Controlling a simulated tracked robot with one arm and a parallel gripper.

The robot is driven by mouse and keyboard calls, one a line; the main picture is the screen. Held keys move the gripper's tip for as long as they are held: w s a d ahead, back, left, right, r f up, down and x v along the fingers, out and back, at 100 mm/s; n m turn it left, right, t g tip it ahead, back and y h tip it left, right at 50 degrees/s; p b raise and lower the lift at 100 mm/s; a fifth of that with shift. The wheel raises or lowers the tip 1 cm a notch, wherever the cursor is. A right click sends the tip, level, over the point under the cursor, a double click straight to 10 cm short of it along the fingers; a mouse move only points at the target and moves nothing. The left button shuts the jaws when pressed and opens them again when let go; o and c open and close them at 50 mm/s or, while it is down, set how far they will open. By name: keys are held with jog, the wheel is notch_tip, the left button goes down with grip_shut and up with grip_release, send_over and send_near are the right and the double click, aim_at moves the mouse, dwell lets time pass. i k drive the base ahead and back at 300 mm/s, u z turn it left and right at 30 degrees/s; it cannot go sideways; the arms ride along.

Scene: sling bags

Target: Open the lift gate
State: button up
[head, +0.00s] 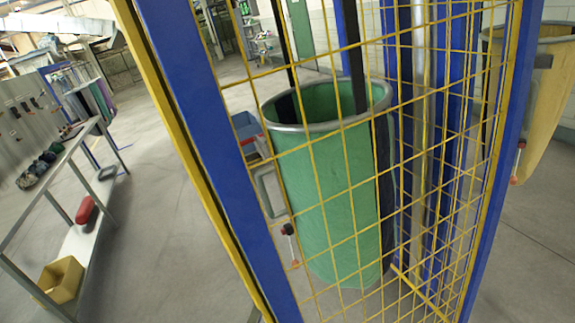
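A blue-framed panel with yellow wire mesh fills the middle of the head view, close to me and tilted in the picture. I take it to be the lift gate (207,107). Its left blue post, edged in yellow, runs from the top left down to the bottom centre. Another blue post (505,150) stands at its right side. The mesh spans between the posts. I cannot make out a handle or latch on it, and I cannot tell whether it is open or shut. My gripper is not in view.
A green sling bag (325,190) with a grey rim hangs behind the mesh. A yellow bag (550,85) hangs at the right. A metal shelf (95,215) with a yellow bin (60,280) and red item stands at the left. Grey floor (175,170) between shelf and panel is clear.

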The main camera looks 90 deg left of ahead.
aim_at(127, 13)
jog(key=u, duration=0.1)
jog(key=k, duration=0.2)
jog(key=u, duration=2.95)
jog(key=k, duration=1.25)
jog(key=u, duration=0.8)
jog(key=i, duration=1.7)
jog(key=z, duration=0.75)
jog(key=i, duration=0.25)
jog(key=z, duration=0.3)
